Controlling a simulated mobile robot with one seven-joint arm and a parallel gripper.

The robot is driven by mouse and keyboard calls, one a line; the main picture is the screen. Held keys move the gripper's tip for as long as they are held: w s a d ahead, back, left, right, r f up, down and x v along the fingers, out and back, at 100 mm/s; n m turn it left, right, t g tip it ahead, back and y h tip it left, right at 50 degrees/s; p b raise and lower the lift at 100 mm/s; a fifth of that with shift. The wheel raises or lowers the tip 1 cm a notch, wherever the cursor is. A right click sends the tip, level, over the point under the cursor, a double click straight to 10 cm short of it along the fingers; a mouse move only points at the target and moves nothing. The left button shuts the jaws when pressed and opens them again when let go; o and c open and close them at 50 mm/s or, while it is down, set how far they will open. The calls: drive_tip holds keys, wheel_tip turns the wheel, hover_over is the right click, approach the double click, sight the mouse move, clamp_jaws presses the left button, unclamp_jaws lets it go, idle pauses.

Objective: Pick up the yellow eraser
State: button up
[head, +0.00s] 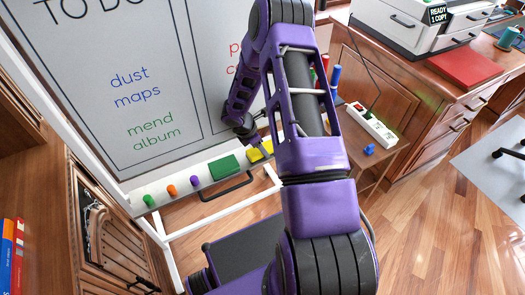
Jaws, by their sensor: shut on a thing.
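The yellow eraser (256,154) shows in the head view at the whiteboard's tray, right of a green eraser (223,166). My gripper (254,143) reaches down over it from above and is shut on it. My arm's purple links cover the area just right of the eraser, so its right end is partly hidden. I cannot tell whether the eraser still touches the tray (178,194).
The whiteboard (160,70) stands behind the tray. A green (149,200), an orange (171,190) and a purple piece (194,182) lie on the tray to the left. A power strip (371,124) sits on a small wooden table at right. Open floor lies at lower right.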

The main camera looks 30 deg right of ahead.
sight(265, 146)
drive_tip(key=shift+r, duration=0.1)
drive_tip(key=shift+r, duration=0.6)
wheel_tip(265, 146, up, 2)
drive_tip(key=shift+r+p, duration=0.25)
drive_tip(key=shift+p, duration=0.2)
drive_tip(key=s+b, duration=0.3)
drive_tip(key=s, duration=1.5)
drive_tip(key=shift+d+f+b, duration=0.2)
drive_tip(key=shift+d+b, duration=0.1)
